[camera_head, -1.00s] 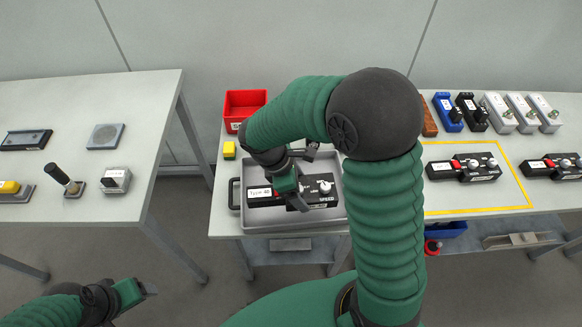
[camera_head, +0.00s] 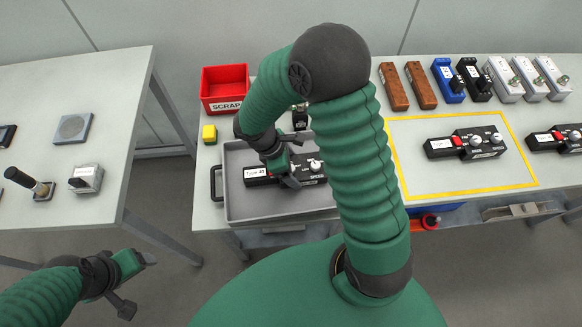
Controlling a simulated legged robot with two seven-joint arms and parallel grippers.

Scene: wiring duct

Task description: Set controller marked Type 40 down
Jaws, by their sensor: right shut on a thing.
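The black controller marked Type 40 (camera_head: 258,173) has a white label, a red part and a white knob. It is at the grey tray (camera_head: 236,209) on the middle table, over the tray's floor. I cannot tell whether it touches the floor. My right gripper (camera_head: 290,178) is shut on the controller from above, and its fingers hide part of it. My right arm hides the tray's right side. My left gripper (camera_head: 146,259) is low at the left, away from the tables; its jaw opening is unclear.
A similar black controller (camera_head: 466,144) lies inside a yellow outline (camera_head: 398,160); another (camera_head: 555,140) lies right of it. Brown, blue, black and white units stand behind. The left table (camera_head: 88,218) holds several parts.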

